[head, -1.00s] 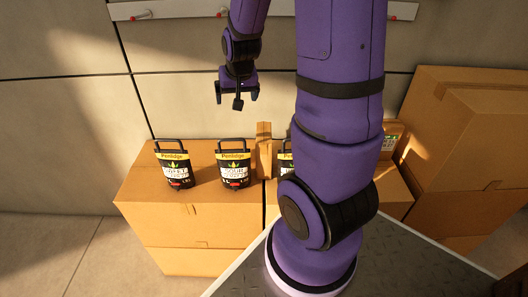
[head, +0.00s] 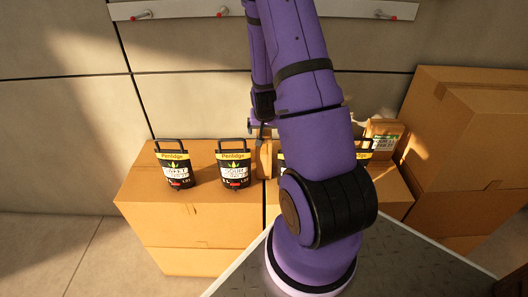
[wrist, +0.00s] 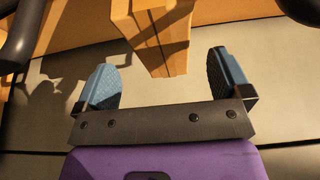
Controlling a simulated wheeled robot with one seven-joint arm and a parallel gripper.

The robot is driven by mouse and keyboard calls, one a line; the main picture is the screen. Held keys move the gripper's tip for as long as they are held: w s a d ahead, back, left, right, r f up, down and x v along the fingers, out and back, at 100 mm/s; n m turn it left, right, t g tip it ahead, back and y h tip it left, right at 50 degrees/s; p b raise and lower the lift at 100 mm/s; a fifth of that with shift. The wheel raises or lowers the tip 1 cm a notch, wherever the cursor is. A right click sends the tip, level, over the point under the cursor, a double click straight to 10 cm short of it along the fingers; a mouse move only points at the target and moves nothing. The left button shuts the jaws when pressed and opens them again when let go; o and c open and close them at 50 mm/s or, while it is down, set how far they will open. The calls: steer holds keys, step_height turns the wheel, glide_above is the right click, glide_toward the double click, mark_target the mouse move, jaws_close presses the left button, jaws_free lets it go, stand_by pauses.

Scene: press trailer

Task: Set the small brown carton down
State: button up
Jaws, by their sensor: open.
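The small brown carton (head: 264,160) stands upright on the large cardboard boxes, between two black bags. Its top is partly hidden by my gripper (head: 262,130) in the head view. In the wrist view the carton (wrist: 158,40) lies at the top centre, ahead of my gripper (wrist: 165,76). The two blue-padded fingers are spread wide, one toward each side of the carton, with visible gaps. I cannot tell how far the carton reaches between them. The fingers hold nothing.
Black bags with yellow bands (head: 174,165) (head: 234,164) stand left of the carton; others are mostly behind my arm. A labelled brown carton (head: 383,135) stands to the right. Tall stacked boxes (head: 465,140) rise at far right. A wall rail (head: 185,11) runs above.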

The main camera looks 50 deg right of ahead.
mark_target(264, 133)
steer(key=shift+w+x, duration=0.1)
steer(key=shift+x, duration=1.5)
steer(key=shift+w+x, duration=0.15)
steer(key=shift+x, duration=1.5)
steer(key=shift+f, duration=0.1)
steer(key=c, duration=1.7)
jaws_close()
